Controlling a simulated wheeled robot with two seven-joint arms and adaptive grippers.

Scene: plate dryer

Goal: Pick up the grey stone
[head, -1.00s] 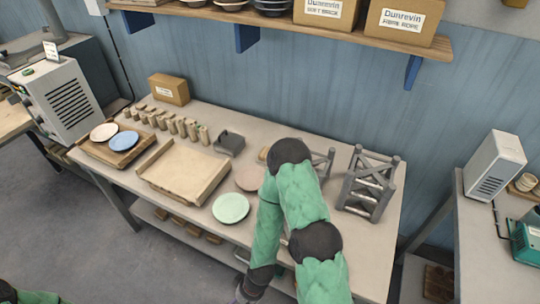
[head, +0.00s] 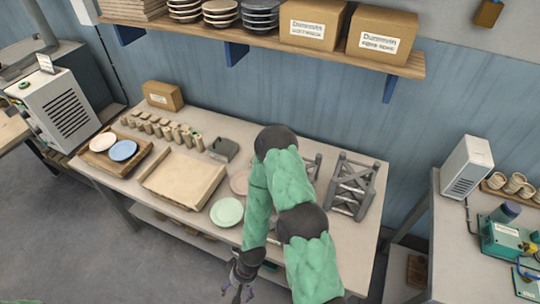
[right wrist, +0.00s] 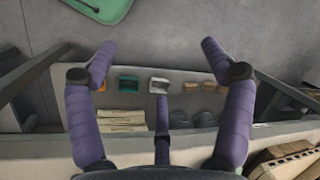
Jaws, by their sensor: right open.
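My right gripper (head: 240,288) hangs low in front of the table's front edge in the head view. In the right wrist view its two purple fingers are spread wide and empty (right wrist: 158,50). Between and beyond them, on a low shelf, lie a pale grey block (right wrist: 158,85), a teal block (right wrist: 128,84) and several brown blocks (right wrist: 207,86). The pale grey block could be the grey stone, but I cannot tell for certain. It is apart from the fingers. My left gripper is out of view.
The table (head: 160,215) holds a wooden board (head: 183,178), a green plate (head: 227,212), a dark grey object (head: 223,149) and a grey rack (head: 350,187). My right arm hides part of it. Floor in front is clear. The table edge lies close to the gripper.

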